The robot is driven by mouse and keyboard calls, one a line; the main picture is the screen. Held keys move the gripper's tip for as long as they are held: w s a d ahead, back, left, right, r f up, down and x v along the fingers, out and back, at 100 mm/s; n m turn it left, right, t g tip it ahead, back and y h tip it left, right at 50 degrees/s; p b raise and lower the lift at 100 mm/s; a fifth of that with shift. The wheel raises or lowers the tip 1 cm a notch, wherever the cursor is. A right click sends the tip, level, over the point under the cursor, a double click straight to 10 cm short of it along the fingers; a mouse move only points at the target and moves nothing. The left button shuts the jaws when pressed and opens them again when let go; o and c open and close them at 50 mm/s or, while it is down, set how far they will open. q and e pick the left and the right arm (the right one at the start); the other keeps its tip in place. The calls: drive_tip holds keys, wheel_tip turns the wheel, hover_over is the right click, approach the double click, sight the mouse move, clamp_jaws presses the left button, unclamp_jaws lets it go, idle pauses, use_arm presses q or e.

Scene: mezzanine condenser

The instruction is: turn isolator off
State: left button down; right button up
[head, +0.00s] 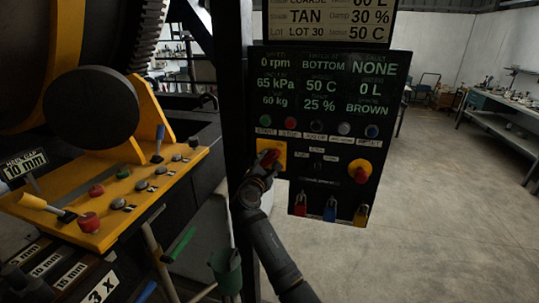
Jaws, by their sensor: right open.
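The isolator is a red handle (269,156) on a yellow plate (280,146), at the lower left of the black control panel (335,190). My right gripper (264,168) is at the handle, its arm reaching up from the bottom of the head view. The gripper is open, with its fingers close against the handle's lower left. The fingers partly hide the handle and plate, so I cannot tell whether they touch it. The handle looks tilted, its upper end to the right. My left gripper is out of view.
A red mushroom button (360,174) sits on the panel's right. Red (300,205), blue (330,210) and yellow (361,214) padlocks hang below. A black post (237,90) stands left of the panel, beside a yellow console (120,205). The floor at right is clear.

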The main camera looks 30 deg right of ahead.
drive_tip(key=shift+x, duration=1.4)
drive_tip(key=shift+f, duration=0.15)
drive_tip(key=shift+c, duration=0.2)
drive_tip(key=shift+s, duration=0.1)
clamp_jaws()
